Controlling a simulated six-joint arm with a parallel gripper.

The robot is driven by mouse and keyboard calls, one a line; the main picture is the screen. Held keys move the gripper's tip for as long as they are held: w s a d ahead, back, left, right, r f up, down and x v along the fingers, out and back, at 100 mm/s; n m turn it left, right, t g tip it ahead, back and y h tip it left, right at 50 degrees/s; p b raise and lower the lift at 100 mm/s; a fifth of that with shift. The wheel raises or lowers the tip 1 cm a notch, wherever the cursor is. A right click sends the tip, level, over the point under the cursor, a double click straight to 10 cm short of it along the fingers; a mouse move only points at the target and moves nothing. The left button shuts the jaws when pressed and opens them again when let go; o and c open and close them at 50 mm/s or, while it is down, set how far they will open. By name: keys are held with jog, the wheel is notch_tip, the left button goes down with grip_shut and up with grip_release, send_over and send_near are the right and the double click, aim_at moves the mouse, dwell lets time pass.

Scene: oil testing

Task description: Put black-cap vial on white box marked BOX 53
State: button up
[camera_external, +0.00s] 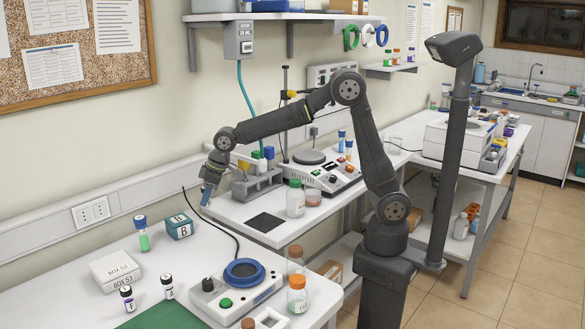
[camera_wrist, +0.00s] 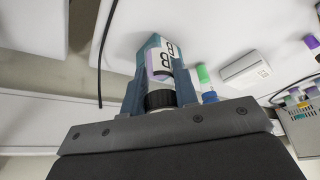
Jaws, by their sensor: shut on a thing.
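My gripper (camera_external: 206,190) hangs over the back of the front bench, to the right of and above the white box marked BOX 53 (camera_external: 115,271). In the wrist view it is shut on a vial with a black cap (camera_wrist: 160,100) and a white label with a purple edge (camera_wrist: 157,66). The held vial is hard to make out in the outside view. The white box lies flat with its top bare. A white box also shows at the right of the wrist view (camera_wrist: 246,68). Two other dark-capped vials, one marked A (camera_external: 168,287) and one marked T (camera_external: 127,298), stand in front of the box.
A teal box marked B (camera_external: 180,226) and a blue-capped green vial (camera_external: 142,234) stand behind the white box. A device with a blue ring (camera_external: 243,272) and orange-capped bottle (camera_external: 297,294) are to the right. A dark cable (camera_external: 228,228) crosses the bench.

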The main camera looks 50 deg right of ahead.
jog(key=w+a+r+n, duration=0.2)
jog(key=w+a+r, duration=0.15)
jog(key=a, duration=0.55)
jog(key=n+g+y, duration=0.1)
jog(key=n, duration=0.2)
send_over(120, 265)
jog(key=d, duration=0.2)
jog(key=f, duration=0.3)
jog(key=s+f, duration=0.1)
jog(key=f, duration=0.1)
jog(key=shift+a, duration=0.15)
jog(key=shift+f, duration=2)
jog(key=shift+f, duration=0.15)
jog(key=o, duration=1)
jog(key=shift+c, duration=0.2)
